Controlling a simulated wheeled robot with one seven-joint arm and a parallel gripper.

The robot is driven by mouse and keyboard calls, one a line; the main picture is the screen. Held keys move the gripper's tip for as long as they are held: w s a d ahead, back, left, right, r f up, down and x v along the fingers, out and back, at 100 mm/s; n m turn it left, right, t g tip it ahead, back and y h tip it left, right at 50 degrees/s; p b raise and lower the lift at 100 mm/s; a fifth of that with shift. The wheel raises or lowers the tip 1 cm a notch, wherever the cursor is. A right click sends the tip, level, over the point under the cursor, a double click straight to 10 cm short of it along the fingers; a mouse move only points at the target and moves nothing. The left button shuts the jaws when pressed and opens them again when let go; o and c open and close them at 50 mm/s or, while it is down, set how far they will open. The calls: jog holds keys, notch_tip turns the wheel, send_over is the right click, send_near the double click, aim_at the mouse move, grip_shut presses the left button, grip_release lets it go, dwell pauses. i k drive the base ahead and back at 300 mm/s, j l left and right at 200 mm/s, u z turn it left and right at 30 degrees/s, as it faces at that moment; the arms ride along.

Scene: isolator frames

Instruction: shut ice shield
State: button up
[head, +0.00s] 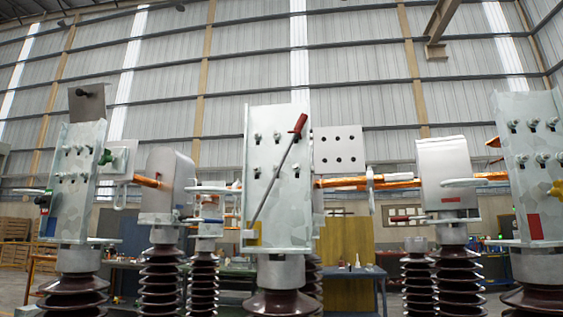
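No part is labelled as the ice shield. Two rounded grey metal hoods could be ice shields: one stands left of centre (168,187), the other right of centre (447,174). Each sits above a brown ribbed insulator, with copper bars running up to it. I cannot tell from this view whether either hood is open or shut. A thin grey lever (272,188) with a red grip (298,125) slants across the central galvanised upright (262,150). My gripper is not in view.
Bolted galvanised uprights stand at the left (72,185) and right (540,185). Brown ribbed insulators (160,280) line the lower edge. A perforated plate (338,150) is beside the central upright. Workbenches (350,277) stand behind; gaps between the columns are open.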

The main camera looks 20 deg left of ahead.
aim_at(87, 103)
jog(key=u, duration=2)
